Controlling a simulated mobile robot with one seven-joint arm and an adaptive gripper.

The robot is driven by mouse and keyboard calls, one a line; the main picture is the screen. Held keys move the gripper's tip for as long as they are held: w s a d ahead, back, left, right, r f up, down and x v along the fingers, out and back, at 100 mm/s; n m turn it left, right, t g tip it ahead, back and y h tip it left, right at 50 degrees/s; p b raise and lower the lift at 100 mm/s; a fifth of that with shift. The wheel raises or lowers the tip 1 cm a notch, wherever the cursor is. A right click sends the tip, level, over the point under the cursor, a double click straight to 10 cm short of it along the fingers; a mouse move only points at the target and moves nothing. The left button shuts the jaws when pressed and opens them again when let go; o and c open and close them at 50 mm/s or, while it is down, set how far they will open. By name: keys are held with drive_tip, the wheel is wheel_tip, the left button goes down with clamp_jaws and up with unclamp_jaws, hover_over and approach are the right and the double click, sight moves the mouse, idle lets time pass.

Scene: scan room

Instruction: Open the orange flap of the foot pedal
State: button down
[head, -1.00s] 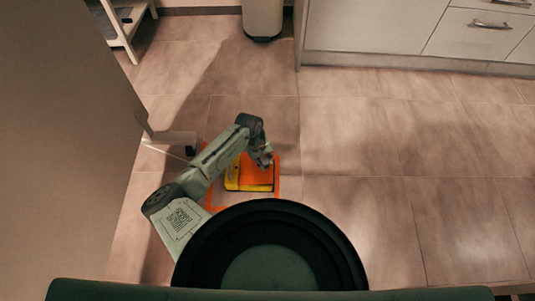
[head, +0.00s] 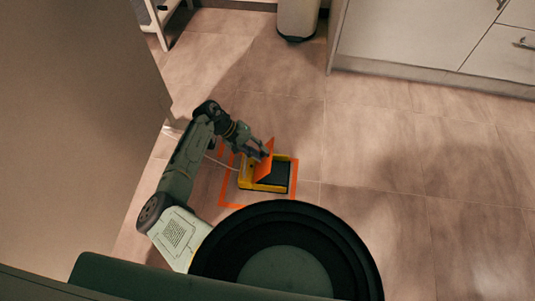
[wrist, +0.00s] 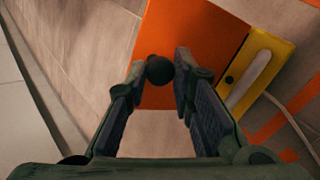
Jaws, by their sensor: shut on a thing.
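The foot pedal (head: 262,187) is a yellow box on the floor with a dark inside, in front of my round base. Its orange flap (head: 264,163) stands raised and tilted at the left part of the box, leaving the dark inside (head: 279,174) in view. In the wrist view the flap (wrist: 190,45) fills the upper middle, with a yellow pedal edge (wrist: 262,65) to its right. A black round knob (wrist: 159,70) on the flap sits between the fingertips. My gripper (head: 262,152) is shut on this knob; it also shows in the wrist view (wrist: 160,66).
An orange outline (head: 228,178) on the floor surrounds the pedal, and a pale cable (head: 222,164) runs off its left side. A large plain panel (head: 80,110) stands close on the left. Tiled floor (head: 400,170) to the right is clear up to the cabinets (head: 420,40).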

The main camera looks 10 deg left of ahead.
drive_tip(key=shift+a+f+b, duration=0.25)
drive_tip(key=shift+a+b, duration=0.1)
drive_tip(key=shift+a, duration=0.55)
drive_tip(key=shift+a+f+b, duration=0.25)
drive_tip(key=shift+a+b, duration=0.1)
drive_tip(key=shift+a, duration=0.5)
drive_tip(key=shift+a+f+b, duration=0.25)
drive_tip(key=shift+a+b, duration=0.1)
drive_tip(key=shift+a, duration=0.55)
drive_tip(key=c, duration=1.8)
unclamp_jaws()
drive_tip(key=shift+f, duration=0.15)
drive_tip(key=shift+o, duration=0.8)
drive_tip(key=shift+s+f, duration=0.1)
drive_tip(key=shift+f, duration=0.05)
drive_tip(key=shift+o, duration=1.4)
drive_tip(key=shift+r, duration=0.2)
drive_tip(key=shift+r, duration=0.1)
